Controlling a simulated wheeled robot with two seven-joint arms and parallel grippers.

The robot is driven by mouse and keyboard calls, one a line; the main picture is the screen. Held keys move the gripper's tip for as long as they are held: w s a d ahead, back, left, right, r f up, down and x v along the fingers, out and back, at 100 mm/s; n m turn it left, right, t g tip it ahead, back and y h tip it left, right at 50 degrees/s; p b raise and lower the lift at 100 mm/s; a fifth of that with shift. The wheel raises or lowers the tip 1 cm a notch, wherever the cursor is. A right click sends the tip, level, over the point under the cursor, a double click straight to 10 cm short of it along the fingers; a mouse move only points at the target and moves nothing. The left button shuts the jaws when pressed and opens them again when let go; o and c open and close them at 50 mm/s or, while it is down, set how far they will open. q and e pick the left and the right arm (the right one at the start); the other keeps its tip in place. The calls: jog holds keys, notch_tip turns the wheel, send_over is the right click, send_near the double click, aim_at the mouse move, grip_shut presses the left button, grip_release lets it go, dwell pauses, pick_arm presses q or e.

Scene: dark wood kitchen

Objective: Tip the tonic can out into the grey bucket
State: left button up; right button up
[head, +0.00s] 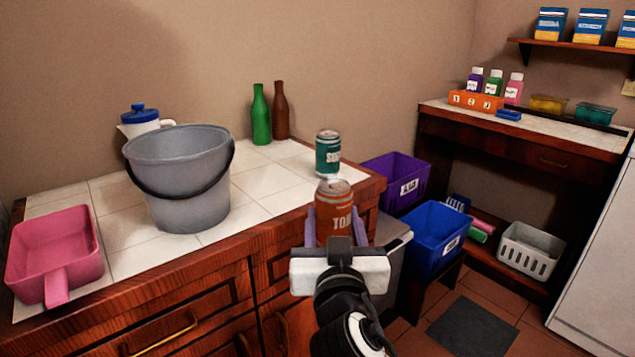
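The tonic can (334,208), orange-brown with part of a "TO" label showing, is upright in the head view, in front of the counter's front right edge. My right gripper (336,226) has one purple finger on each side of the can and appears shut on it. Its base hides the can's bottom. The grey bucket (180,180) stands upright on the tiled counter to the left, its dark handle hanging down the near side. The can is to the right of the bucket and apart from it. My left gripper is not in view.
A teal soda can (328,153) stands near the counter's right corner, just behind the tonic can. Green (261,115) and brown (281,111) bottles stand at the back. A pink dustpan-like scoop (54,255) and a blue-lidded jug (140,120) flank the bucket. Tiles between bucket and soda can are clear.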

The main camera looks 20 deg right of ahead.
jog(key=s+f+n+y, duration=0.1)
jog(key=s+f+y, duration=0.1)
jog(key=s+f, duration=0.3)
jog(key=s+f+n+y, duration=0.2)
jog(key=s+f, duration=0.4)
jog(key=s, duration=0.7)
jog(key=shift+s+f+n+t+y, duration=0.2)
jog(key=shift+s+n+t+y, duration=0.15)
jog(key=shift+y, duration=0.45)
